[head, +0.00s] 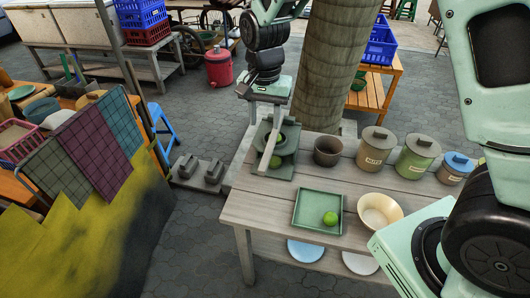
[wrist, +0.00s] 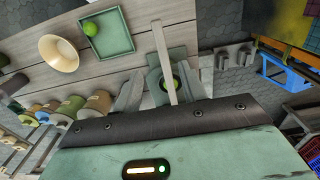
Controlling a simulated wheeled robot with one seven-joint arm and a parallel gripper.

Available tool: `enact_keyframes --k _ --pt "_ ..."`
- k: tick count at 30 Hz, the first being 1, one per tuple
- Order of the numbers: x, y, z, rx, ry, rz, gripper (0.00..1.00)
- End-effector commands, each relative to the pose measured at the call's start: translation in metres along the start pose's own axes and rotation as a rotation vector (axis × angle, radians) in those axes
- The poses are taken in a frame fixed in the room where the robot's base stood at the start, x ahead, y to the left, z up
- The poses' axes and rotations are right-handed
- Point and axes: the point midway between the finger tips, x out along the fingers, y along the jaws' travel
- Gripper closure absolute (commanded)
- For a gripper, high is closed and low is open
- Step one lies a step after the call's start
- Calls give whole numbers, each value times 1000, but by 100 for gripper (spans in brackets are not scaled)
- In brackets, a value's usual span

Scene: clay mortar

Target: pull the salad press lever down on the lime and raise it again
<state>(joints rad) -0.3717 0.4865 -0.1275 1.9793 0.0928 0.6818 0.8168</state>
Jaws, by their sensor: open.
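The salad press (head: 284,143) stands at the left end of the wooden table, and its dark green body also shows in the wrist view (wrist: 154,82). Its pale lever (head: 274,146) is a long bar slanting over the press; in the wrist view the lever (wrist: 163,55) runs between my fingers.
A green square tray (head: 300,212) holds another lime (head: 330,218). A cream bowl (head: 379,211), a dark pot (head: 328,151) and lidded canisters (head: 376,148) stand to the right. Grey weights (head: 200,172) lie on the floor left of the table. A thick trunk (head: 335,65) rises behind.

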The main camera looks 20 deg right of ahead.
Motion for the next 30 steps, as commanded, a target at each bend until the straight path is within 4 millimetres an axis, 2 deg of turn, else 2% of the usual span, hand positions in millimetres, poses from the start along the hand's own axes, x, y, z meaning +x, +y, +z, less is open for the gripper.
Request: enact_keyframes --k 12,18,24,30 --pt "87 2 1 0 -4 5 58" --pt "120 0 1 -1 -2 2 58" --pt "136 0 0 -1 -1 1 58" --pt "140 0 0 -1 1 -1 58"
